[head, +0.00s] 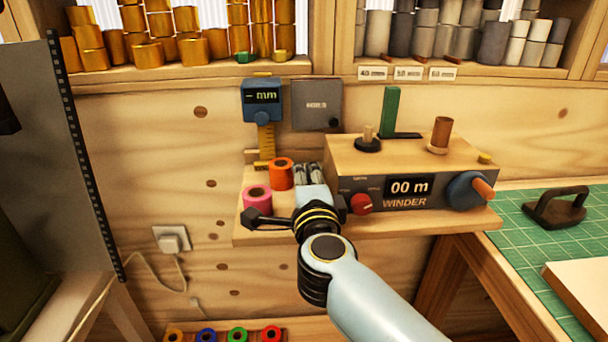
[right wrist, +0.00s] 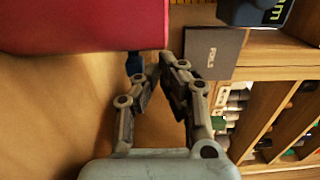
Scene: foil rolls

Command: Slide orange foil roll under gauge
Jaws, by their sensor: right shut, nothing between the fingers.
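The orange foil roll (head: 281,173) stands on the wooden shelf, just left of my right gripper's fingers. The gauge (head: 262,100) is a blue box with a display reading "- mm" and a yellow scale below it, on the wall behind the roll; part of it shows at the top right of the right wrist view (right wrist: 252,12). My right gripper (head: 308,172) is shut and empty beside the orange roll; its fingers also show in the right wrist view (right wrist: 166,72). I cannot tell whether they touch the roll. My left gripper is out of view.
A pink roll (head: 257,198) stands in front of the orange one. A winder (head: 408,187) with dial and crank stands to the right. A grey plate (head: 317,104) hangs beside the gauge. Shelves of rolls run above. A green mat (head: 545,245) lies at right.

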